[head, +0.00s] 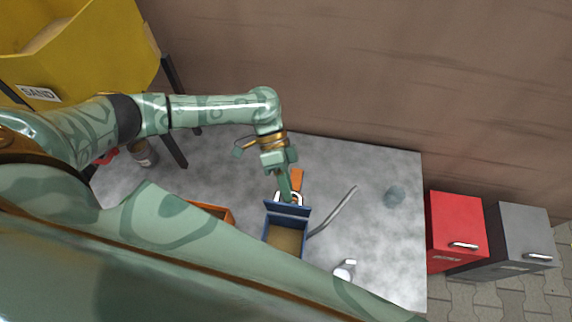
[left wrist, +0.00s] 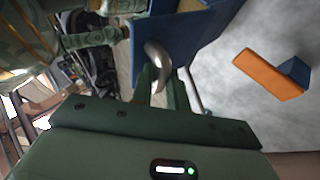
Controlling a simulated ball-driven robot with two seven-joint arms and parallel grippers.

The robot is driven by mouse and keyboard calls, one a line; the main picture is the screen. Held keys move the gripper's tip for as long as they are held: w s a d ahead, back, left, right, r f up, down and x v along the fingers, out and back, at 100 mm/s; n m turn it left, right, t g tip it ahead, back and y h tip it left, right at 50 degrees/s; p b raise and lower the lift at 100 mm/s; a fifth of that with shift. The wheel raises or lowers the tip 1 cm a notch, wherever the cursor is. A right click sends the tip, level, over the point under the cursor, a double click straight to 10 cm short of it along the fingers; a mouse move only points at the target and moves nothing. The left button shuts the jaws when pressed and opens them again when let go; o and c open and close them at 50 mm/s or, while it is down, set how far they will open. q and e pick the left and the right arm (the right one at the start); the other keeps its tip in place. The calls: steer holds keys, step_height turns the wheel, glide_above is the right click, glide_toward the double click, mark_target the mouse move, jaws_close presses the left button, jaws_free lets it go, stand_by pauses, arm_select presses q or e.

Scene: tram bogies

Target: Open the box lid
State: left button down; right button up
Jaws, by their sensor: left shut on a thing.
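The blue box (head: 266,240) stands on the grey table, with its brown inside showing. Its blue lid (head: 288,210) is raised at the far side of the box; the exact angle is hard to tell. The lid also shows as a blue panel in the left wrist view (left wrist: 205,28). My left gripper (head: 289,190) is at the lid from the far side, shut on the silver curved handle (left wrist: 156,62). The handle lies between my green fingers in the left wrist view. My right gripper is not in view.
An orange and blue block (left wrist: 268,75) lies behind the box. An orange container (head: 215,211) is left of it, partly hidden by my arm. A bent grey bar (head: 336,210) and a white item (head: 345,269) lie right. Red (head: 457,225) and grey (head: 522,235) cabinets stand beyond the table.

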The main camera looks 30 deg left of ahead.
arm_select(q)
steer(key=shift+w+a+f, duration=0.1)
steer(key=shift+a+f, duration=0.35)
steer(key=shift+f, duration=0.1)
steer(key=c, duration=1.4)
jaws_free()
steer(key=shift+w, duration=0.2)
steer(key=shift+o, duration=0.2)
steer(key=shift+w+r, duration=0.1)
steer(key=shift+w, duration=0.1)
steer(key=shift+d, duration=0.1)
steer(key=p+v, duration=0.1)
steer(key=v, duration=1.5)
steer(key=shift+r, duration=0.15)
